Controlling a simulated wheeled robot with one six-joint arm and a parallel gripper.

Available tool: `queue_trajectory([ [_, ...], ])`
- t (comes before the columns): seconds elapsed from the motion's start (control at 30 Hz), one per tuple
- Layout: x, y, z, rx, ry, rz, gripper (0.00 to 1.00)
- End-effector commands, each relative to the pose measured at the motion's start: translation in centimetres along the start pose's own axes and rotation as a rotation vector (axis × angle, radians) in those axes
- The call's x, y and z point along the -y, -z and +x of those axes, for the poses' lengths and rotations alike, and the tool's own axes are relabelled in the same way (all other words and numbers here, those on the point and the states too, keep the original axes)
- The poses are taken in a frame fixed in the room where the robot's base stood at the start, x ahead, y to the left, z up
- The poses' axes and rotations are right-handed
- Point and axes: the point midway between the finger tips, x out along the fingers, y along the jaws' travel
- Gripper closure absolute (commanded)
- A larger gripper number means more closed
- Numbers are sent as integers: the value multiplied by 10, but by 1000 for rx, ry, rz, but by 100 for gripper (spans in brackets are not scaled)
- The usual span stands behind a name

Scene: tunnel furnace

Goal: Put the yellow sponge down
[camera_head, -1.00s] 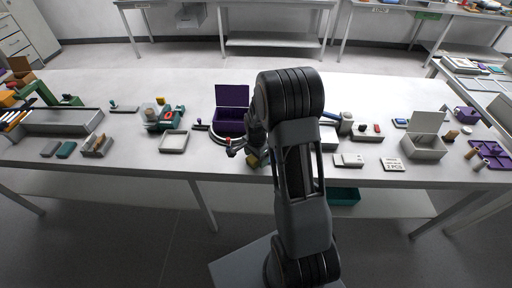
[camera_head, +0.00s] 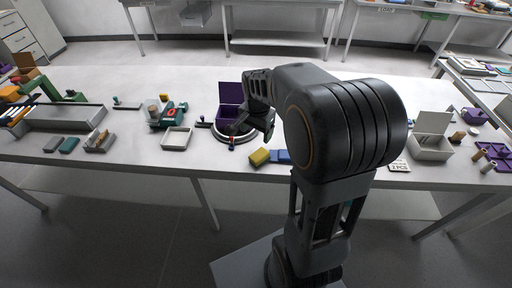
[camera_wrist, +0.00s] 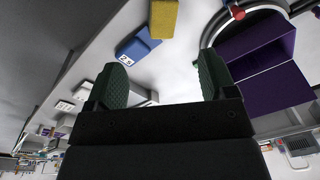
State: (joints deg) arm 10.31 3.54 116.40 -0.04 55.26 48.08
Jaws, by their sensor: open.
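The yellow sponge (camera_head: 259,156) lies on the table near its front edge, touching or very close to a blue block (camera_head: 281,156). In the wrist view the yellow sponge (camera_wrist: 163,18) is at the top, partly cut off, beside the blue block (camera_wrist: 137,46), which bears a white label. My gripper (camera_wrist: 162,78) is open, with bare table between its two green-padded fingers and nothing held. The sponge lies beyond the fingertips, apart from them. In the head view my gripper (camera_head: 256,130) is above the table, behind the sponge and by the purple box.
A purple open box (camera_head: 229,116) and a round dark-rimmed stand (camera_head: 222,134) are just left of my gripper. A pale tray (camera_head: 176,139) and a green tool (camera_head: 169,115) lie farther left. A grey lidded box (camera_head: 430,148) stands right. My arm hides part of the right side.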

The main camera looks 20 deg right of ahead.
Motion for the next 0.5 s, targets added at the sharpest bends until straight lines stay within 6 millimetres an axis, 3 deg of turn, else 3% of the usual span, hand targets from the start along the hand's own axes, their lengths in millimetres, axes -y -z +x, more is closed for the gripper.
queue_trajectory([
  [0.03, -6, -16, -17, -27, 31, -107, 22],
  [0.2, -31, -64, -49, -114, 103, -482, 22],
  [0.33, -50, -93, -60, -180, 137, -722, 22],
  [0.5, -67, -115, -65, -244, 161, -926, 22],
])
